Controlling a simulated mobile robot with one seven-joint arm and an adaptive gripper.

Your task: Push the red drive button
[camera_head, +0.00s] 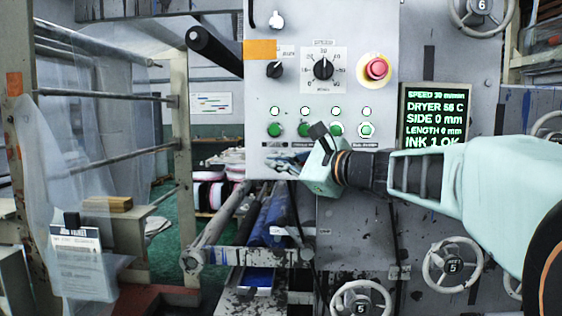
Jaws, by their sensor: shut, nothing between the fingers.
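A red mushroom-shaped button (376,68) on a yellow ring sits at the upper right of the grey control panel (400,40). It is the only plainly red button I see, and I cannot read a label on it. My gripper and wrist cover part of the lower panel.
Two black knobs (323,69) sit left of the red button. A green-text display (433,115) is at the right. White handwheels (453,264) stand at the lower right. A black roller handle (215,52) juts out at the panel's left. The space before the upper panel is clear.

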